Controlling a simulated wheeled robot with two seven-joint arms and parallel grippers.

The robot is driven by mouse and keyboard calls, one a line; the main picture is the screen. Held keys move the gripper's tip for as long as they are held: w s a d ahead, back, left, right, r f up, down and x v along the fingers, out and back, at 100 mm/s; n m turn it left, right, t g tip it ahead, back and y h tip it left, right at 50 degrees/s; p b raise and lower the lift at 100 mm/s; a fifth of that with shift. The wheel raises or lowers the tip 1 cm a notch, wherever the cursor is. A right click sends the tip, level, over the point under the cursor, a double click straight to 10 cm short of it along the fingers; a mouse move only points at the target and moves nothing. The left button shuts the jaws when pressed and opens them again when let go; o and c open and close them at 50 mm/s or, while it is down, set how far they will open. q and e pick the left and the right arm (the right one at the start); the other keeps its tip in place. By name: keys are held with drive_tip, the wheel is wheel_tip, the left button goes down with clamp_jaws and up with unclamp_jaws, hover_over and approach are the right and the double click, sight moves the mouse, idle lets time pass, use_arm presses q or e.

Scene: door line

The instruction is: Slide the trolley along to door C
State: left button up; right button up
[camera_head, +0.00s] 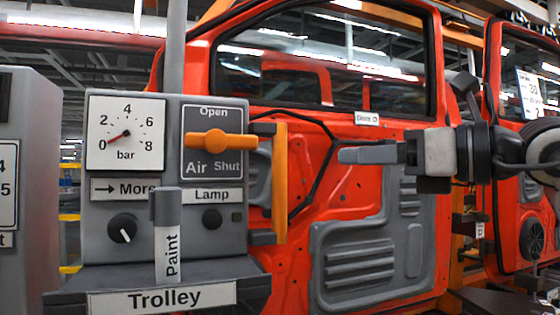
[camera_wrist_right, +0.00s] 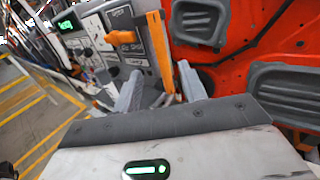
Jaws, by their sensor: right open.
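The trolley (camera_head: 180,297) is a grey console at the left of the head view, marked "Trolley". An upright orange handle bar (camera_head: 280,183) is on its right side; the bar also shows in the right wrist view (camera_wrist_right: 158,45). My right gripper (camera_head: 352,155) is to the right of the bar and apart from it in the head view. In the right wrist view its open fingers (camera_wrist_right: 160,88) are spread, with the lower bar appearing between them. The red door (camera_head: 310,170) behind carries a small label (camera_head: 367,118) that seems to read "Door D". My left gripper is not in view.
The trolley carries a gauge (camera_head: 126,134) with its needle near 0, an orange air lever (camera_head: 220,141) lying level, and a paint marker (camera_head: 167,240). Another grey cabinet (camera_head: 30,180) stands at the left edge. Another red door (camera_head: 525,150) is at the right.

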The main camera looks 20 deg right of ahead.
sight(286, 159)
drive_tip(key=p+x, duration=0.4)
drive_tip(key=x, duration=1)
drive_tip(key=shift+w+a, duration=0.1)
drive_tip(key=shift+a, duration=0.15)
drive_tip(key=shift+d, duration=0.1)
clamp_jaws()
